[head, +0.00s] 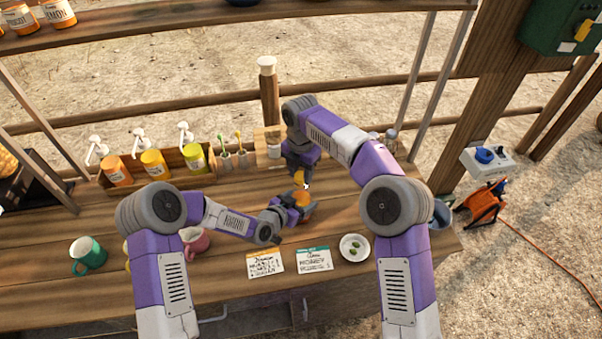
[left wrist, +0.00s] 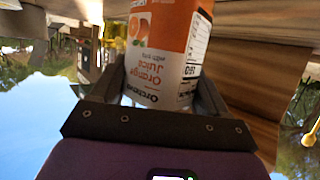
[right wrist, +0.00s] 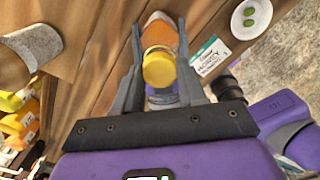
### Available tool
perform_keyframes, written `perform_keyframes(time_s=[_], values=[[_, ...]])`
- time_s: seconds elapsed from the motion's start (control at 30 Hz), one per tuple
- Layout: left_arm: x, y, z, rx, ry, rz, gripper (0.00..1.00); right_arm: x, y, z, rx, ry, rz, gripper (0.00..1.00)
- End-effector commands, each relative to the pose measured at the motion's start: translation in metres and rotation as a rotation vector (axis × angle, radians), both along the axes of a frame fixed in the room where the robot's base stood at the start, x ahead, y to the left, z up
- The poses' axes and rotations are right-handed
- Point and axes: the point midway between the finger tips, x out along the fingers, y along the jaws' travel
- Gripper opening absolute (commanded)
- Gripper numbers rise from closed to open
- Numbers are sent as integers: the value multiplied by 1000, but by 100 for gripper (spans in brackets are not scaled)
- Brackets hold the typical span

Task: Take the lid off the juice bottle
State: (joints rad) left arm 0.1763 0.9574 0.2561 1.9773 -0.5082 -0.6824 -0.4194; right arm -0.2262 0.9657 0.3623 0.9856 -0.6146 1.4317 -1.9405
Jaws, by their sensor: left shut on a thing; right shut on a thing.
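The juice bottle (head: 304,198) stands near the middle of the counter, partly hidden by my grippers. In the left wrist view its orange and white label (left wrist: 165,50) reads "Orange Juice". My left gripper (head: 298,207) is shut on the bottle's body from the left. The yellow lid (right wrist: 158,70) sits between the fingers of my right gripper (right wrist: 158,66), which comes from above and is shut on it. The lid (head: 299,178) is in line with the bottle's top in the head view. I cannot tell whether it still touches the neck.
Two cards (head: 314,259) and a white saucer (head: 354,247) with green things lie in front of the bottle. A green mug (head: 87,254) and a pink mug (head: 194,242) stand to the left. Pump bottles (head: 154,163) stand in a wooden rack behind.

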Motion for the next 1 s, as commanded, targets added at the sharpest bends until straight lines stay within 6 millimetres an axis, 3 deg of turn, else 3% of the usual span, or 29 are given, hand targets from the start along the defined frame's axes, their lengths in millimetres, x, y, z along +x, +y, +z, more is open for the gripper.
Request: perform_keyframes(time_s=[0.67, 1.0], values=[[0, 0, 0, 1, 1, 0, 0, 0, 0, 13, 0, -1, 0, 4], [0, 0, 0, 1, 1, 0, 0, 0, 0, 49, 1, -2, 0, 4]])
